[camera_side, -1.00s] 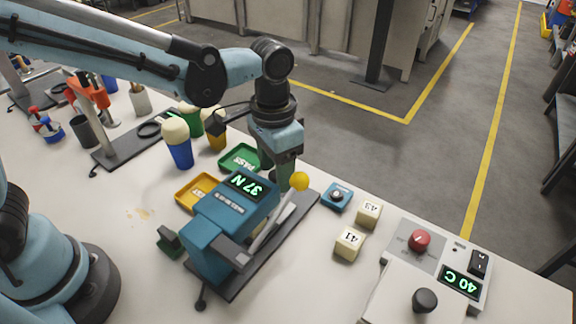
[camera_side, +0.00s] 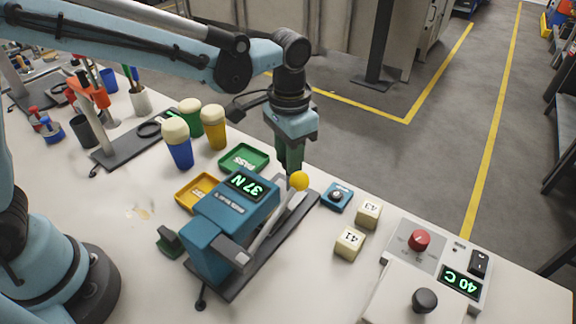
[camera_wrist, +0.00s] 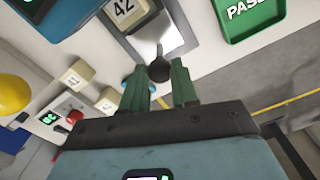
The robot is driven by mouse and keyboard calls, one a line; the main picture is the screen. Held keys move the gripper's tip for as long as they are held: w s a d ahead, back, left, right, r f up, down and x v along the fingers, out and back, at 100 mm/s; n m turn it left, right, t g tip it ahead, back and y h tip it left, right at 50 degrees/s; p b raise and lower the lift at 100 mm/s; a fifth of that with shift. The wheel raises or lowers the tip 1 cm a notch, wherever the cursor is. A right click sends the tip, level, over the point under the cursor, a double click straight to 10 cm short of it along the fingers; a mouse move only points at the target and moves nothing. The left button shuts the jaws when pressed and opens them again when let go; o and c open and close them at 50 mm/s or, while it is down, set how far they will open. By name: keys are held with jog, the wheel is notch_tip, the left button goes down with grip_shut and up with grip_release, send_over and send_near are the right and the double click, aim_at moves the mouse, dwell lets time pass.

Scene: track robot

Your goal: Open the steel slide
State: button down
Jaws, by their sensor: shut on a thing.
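In the side view my gripper (camera_side: 291,168) is low at the far end of the teal tester (camera_side: 215,225), behind the yellow ball lever (camera_side: 299,181). The slide and its knob are hidden there.
A green PASS tray (camera_side: 262,167) and a yellow tray (camera_side: 184,203) lie left of my gripper. A control panel (camera_side: 440,255) is further right.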

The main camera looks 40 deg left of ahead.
jog(key=w, duration=0.8)
jog(key=shift+w, duration=0.25)
jog(key=c, duration=0.8)
grip_release()
jog(key=shift+c, duration=0.2)
jog(key=shift+r, duration=0.1)
notch_tip(320, 180, up, 12)
jog(key=shift+a, duration=0.1)
